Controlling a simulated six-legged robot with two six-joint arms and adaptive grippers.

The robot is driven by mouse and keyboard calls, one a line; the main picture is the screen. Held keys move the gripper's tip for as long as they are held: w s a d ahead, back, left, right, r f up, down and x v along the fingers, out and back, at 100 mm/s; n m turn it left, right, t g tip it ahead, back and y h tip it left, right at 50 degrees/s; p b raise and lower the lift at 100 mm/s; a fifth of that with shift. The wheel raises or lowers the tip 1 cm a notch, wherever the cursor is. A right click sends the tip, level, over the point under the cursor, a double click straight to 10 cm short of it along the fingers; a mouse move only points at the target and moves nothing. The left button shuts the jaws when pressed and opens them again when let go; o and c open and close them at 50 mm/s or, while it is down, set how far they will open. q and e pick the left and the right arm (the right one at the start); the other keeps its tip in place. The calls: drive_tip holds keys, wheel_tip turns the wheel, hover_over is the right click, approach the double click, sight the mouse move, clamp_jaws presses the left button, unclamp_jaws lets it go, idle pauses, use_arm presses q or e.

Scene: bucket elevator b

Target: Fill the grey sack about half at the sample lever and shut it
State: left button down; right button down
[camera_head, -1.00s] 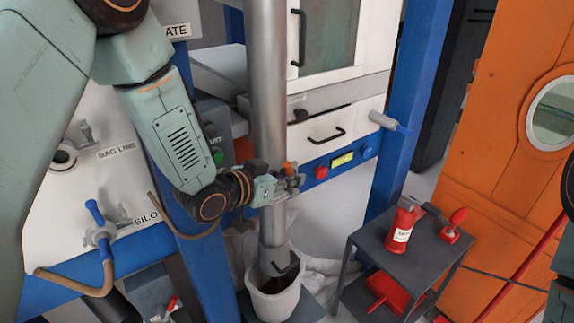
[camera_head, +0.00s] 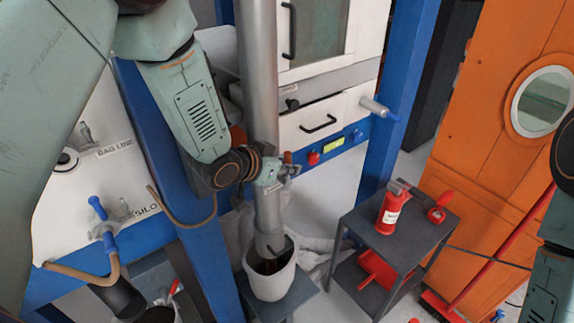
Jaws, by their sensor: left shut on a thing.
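The grey sack (camera_head: 271,284), pale and open-topped, stands upright under the lower end of a vertical metal pipe (camera_head: 261,90). Its mouth is open around the spout, and its inside looks dark; how full it is I cannot tell. My left gripper (camera_head: 284,171) is at the pipe, above the sack, shut on a small lever (camera_head: 288,158) with an orange-brown end. The gripper hides most of the lever, so its angle is unclear. My right gripper is out of view; only part of that arm shows at the right edge.
The sack stands on a small dark stand (camera_head: 303,290). A grey two-level table (camera_head: 398,240) to its right carries a red bottle (camera_head: 392,208) and a red scoop-like item (camera_head: 437,213). A blue post (camera_head: 397,130) and an orange door (camera_head: 500,110) stand behind.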

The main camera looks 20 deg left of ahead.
use_arm(q)
drive_tip(key=c, duration=1.3)
unclamp_jaws()
drive_tip(key=v, duration=1.1)
drive_tip(key=shift+s+a+r, duration=0.15)
drive_tip(key=shift+s+r, duration=0.05)
drive_tip(key=shift+s, duration=0.15)
drive_tip(key=shift+s, duration=0.1)
